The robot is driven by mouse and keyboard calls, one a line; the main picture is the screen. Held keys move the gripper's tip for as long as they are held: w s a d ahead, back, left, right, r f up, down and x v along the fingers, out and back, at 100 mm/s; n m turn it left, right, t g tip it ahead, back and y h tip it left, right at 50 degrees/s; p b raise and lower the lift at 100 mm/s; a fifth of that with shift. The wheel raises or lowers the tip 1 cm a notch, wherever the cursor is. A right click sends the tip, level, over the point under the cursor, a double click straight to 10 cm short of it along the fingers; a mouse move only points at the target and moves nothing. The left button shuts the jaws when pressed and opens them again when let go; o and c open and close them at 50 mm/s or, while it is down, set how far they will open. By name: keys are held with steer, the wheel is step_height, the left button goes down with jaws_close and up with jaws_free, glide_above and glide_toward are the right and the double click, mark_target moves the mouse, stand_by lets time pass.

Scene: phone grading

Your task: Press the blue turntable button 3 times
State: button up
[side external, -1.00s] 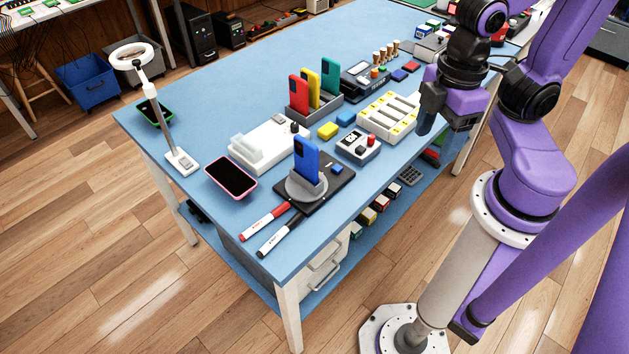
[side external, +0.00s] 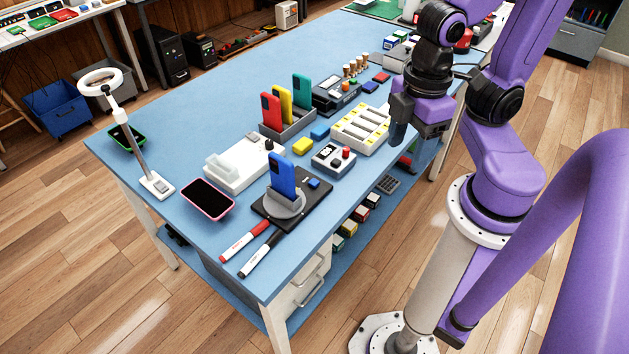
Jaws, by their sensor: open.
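The turntable is a black base (side external: 318,197) with a round grey disc (side external: 285,207) on it, near the front edge of the table. The blue button (side external: 314,183) sits on the base, to the right of the disc. A blue phone (side external: 283,176) stands upright in a holder on the disc. My gripper (side external: 399,126) is open, above the table's right edge, to the right of the turntable and well apart from the button. Nothing shows between its fingers, though the far finger is partly hidden.
A white device (side external: 243,163), a pink-edged phone (side external: 207,199) and two markers (side external: 245,242) lie nearby. Upright phones stand in a rack (side external: 288,127) behind. The space above the button is clear.

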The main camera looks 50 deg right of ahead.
jaws_close()
stand_by(1.5)
